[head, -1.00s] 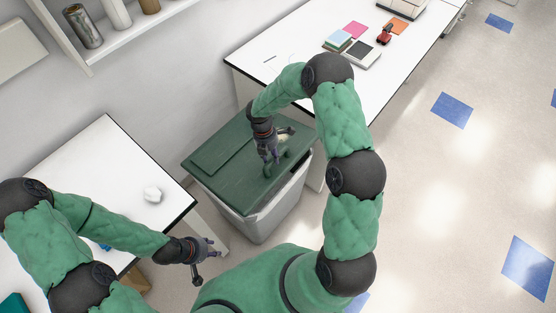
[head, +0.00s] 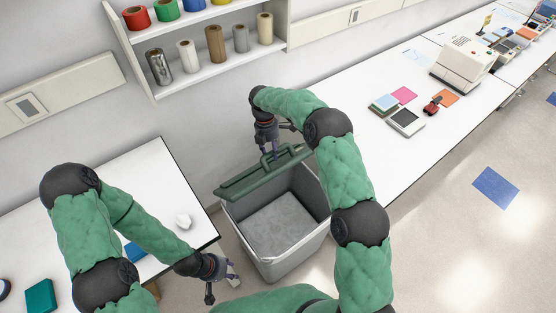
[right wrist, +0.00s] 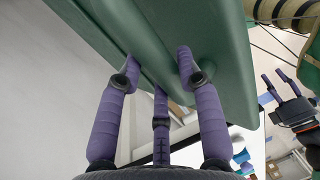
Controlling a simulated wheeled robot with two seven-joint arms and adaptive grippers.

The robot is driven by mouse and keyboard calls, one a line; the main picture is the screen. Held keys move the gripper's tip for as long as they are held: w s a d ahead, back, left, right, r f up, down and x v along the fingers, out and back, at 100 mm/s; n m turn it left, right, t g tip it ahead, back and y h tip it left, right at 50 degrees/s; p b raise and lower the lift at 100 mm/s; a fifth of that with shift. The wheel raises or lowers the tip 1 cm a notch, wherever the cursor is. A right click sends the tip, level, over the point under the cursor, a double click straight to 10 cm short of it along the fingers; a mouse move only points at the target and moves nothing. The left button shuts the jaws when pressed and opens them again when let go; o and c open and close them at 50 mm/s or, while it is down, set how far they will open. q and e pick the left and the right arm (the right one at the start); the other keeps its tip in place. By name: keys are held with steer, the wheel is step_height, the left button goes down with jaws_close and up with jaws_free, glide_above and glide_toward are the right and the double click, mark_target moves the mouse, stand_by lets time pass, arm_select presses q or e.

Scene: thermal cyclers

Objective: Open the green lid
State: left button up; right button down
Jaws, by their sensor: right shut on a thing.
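The green lid (head: 260,177) stands raised at the back of a grey bin (head: 283,228), tilted up toward the wall. The bin's inside shows and looks empty. My right gripper (head: 268,154) is at the lid's upper edge, shut on its handle. In the right wrist view the purple fingers (right wrist: 160,75) press against the green lid (right wrist: 225,55); the handle itself is hard to make out there. My left gripper (head: 222,278) hangs empty in front of the left table, left of the bin; its fingers look spread.
A white table (head: 140,200) with a crumpled white piece (head: 183,221) stands left of the bin. A long white bench (head: 375,165) runs on the right with a scale (head: 405,121). A wall shelf (head: 205,65) with rolls is above. Floor at right is clear.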

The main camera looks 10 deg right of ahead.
steer(key=w+a+r+p, duration=0.1)
steer(key=w+a, duration=0.2)
steer(key=w, duration=0.3)
steer(key=shift+w+p, duration=0.25)
steer(key=shift+p, duration=0.1)
stand_by(0.5)
steer(key=c, duration=1)
jaws_free()
steer(key=shift+c, duration=0.2)
steer(key=shift+o, duration=1)
steer(key=shift+w+f, duration=0.1)
steer(key=shift+w, duration=0.15)
step_height(320, 180, up, 10)
steer(key=shift+r, duration=0.25)
